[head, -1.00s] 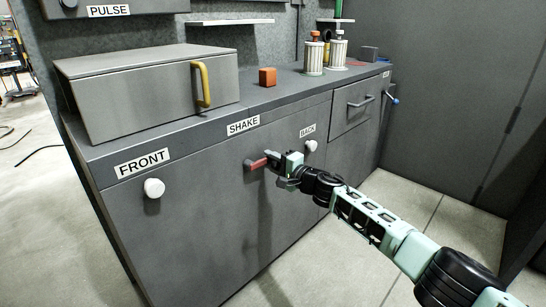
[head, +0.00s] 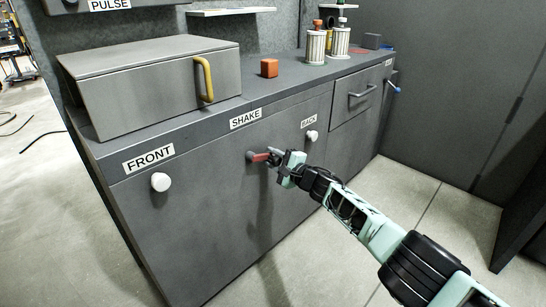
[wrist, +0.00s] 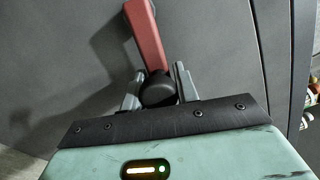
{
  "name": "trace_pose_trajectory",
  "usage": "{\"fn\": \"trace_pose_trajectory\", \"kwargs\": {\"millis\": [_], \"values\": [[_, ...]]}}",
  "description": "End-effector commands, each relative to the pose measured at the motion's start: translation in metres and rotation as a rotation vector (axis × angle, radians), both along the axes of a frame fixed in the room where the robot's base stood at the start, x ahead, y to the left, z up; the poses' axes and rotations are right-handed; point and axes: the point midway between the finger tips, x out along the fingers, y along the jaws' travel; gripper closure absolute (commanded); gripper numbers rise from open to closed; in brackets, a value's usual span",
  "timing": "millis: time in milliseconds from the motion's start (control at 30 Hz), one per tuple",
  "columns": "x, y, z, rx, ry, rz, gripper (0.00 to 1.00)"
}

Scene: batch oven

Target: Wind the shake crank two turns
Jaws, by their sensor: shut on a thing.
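The shake crank (head: 259,157) has a red arm on the grey cabinet front, below the SHAKE label (head: 245,119). My gripper (head: 282,158) is at the free end of the crank. In the wrist view my gripper (wrist: 157,86) is shut on the knob, one finger on each side.
White knobs sit under the FRONT label (head: 149,158) and BACK label (head: 309,121). A grey box oven (head: 150,85) with a yellow handle, an orange block (head: 269,68) and striped cylinders (head: 316,46) stand on the counter. A drawer handle (head: 362,97) sticks out at right. The floor in front is clear.

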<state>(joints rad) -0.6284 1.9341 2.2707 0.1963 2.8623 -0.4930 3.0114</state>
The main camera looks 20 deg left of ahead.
Motion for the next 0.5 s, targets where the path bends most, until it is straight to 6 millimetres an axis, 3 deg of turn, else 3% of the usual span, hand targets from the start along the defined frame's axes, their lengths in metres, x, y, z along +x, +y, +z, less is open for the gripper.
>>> {"fn": "trace_pose_trajectory", "kwargs": {"millis": [267,300,333,367,500], "values": [[-0.0034,0.0008,-0.0061,-0.008,-0.001,0.006,1.00],[-0.0035,0.0009,-0.0064,-0.008,-0.002,0.006,0.64],[-0.0036,0.0009,-0.0065,-0.008,-0.002,0.006,0.56],[-0.0035,0.0009,-0.0064,-0.008,-0.001,0.006,0.49],[-0.0028,0.0007,-0.0051,-0.006,-0.002,0.005,0.49]]}}
